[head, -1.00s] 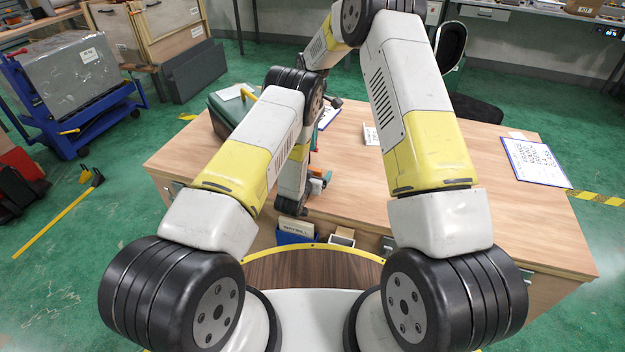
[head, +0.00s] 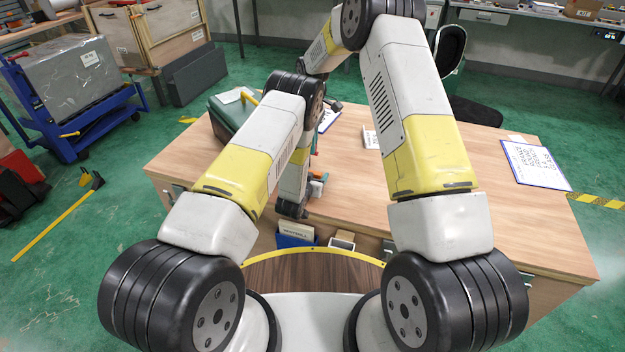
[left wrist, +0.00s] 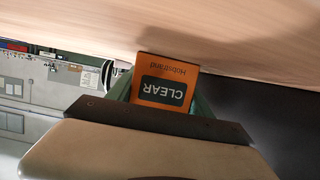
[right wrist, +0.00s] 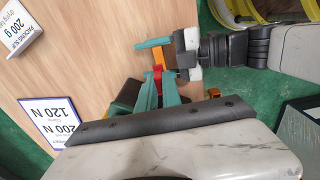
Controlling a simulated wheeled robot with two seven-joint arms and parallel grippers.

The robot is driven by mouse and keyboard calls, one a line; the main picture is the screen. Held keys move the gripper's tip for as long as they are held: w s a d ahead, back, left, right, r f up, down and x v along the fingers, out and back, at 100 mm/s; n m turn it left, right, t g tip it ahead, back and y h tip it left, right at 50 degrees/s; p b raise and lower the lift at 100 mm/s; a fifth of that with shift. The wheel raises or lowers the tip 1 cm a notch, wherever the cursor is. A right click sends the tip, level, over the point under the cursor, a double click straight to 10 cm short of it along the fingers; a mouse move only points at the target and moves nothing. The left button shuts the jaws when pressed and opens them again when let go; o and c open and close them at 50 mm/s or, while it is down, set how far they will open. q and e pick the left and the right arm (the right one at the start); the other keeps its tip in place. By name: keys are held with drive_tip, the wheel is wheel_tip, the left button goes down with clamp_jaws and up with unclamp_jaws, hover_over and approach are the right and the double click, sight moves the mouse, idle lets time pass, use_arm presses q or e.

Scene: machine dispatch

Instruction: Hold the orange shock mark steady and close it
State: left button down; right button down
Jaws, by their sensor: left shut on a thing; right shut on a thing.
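The orange shock mark (left wrist: 166,76) shows in the left wrist view as an orange plate with a dark label reading CLEAR, upside down. My left gripper (left wrist: 160,88) is shut on it, green fingers at its two sides. In the right wrist view my right gripper (right wrist: 158,80) has its teal fingers drawn together at a small red piece (right wrist: 158,76). My left gripper (right wrist: 172,58) is close beyond it, with an orange edge (right wrist: 153,43) beside it. In the head view both grippers are small and partly hidden by my arms; the exact contact cannot be told.
The wooden table (head: 470,220) lies below. A green case (head: 232,112) stands on its back left, and a blue-edged sheet (head: 535,165) lies at its right. A blue bin (head: 295,237) and a small box (head: 342,241) are at the front.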

drive_tip(key=shift+f, duration=2.45)
drive_tip(key=shift+f, duration=0.9)
drive_tip(key=shift+f, duration=0.65)
drive_tip(key=c, duration=1.5)
unclamp_jaws()
drive_tip(key=shift+o, duration=0.2)
drive_tip(key=shift+r, duration=0.1)
wheel_tip(320, 180, up, 12)
drive_tip(key=shift+f, duration=0.1)
